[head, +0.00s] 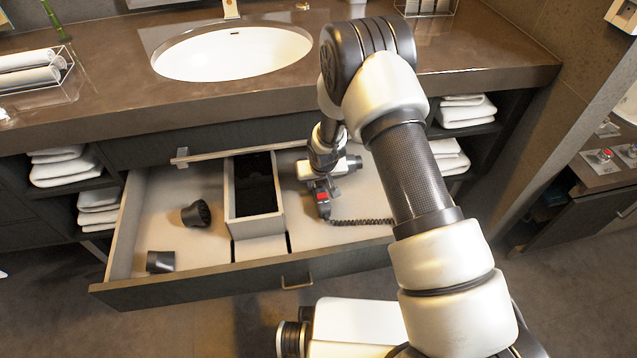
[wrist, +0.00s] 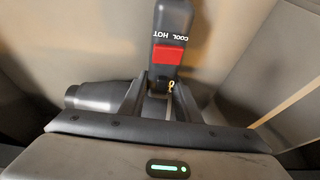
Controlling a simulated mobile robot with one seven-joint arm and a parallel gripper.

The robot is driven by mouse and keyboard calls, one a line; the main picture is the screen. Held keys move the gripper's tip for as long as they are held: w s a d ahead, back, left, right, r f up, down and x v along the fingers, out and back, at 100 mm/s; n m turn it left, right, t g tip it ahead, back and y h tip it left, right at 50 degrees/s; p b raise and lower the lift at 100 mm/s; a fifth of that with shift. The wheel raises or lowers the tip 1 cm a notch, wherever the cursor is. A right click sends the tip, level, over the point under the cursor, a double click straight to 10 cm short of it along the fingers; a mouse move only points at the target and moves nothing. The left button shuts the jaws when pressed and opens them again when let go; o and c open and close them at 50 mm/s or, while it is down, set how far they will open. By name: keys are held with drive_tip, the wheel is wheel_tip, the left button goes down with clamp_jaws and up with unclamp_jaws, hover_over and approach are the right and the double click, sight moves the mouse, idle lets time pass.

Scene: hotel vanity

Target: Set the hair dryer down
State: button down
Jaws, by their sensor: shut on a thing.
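The hair dryer (head: 322,208) is in the right part of the open drawer (head: 205,286). Its dark handle has a red switch, and a coiled black cord (head: 360,222) runs right from it. In the wrist view the hair dryer (wrist: 170,22) shows its handle, marked COOL HOT, pointing up, with a grey barrel to the left. My gripper (head: 320,182) is over the dryer from above; in the wrist view its fingers (wrist: 162,100) are shut on the dryer below the red switch. Whether the dryer touches the drawer floor I cannot tell.
A divider box (head: 232,200) with a dark inside stands mid-drawer. Two black attachments, one upright (head: 197,214) and one lying (head: 160,262), are on the left. The countertop (head: 110,95) with the sink (head: 232,55) overhangs behind. Folded towels (head: 68,167) fill side shelves.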

drive_tip(key=shift+f, duration=0.15)
drive_tip(key=c, duration=1.3)
unclamp_jaws()
drive_tip(key=shift+c, duration=0.2)
drive_tip(key=shift+s+r, duration=0.1)
drive_tip(key=shift+r, duration=0.45)
drive_tip(key=p+v, duration=0.2)
drive_tip(key=v, duration=0.9)
drive_tip(key=shift+s+r+p, duration=0.15)
drive_tip(key=shift+p, duration=0.25)
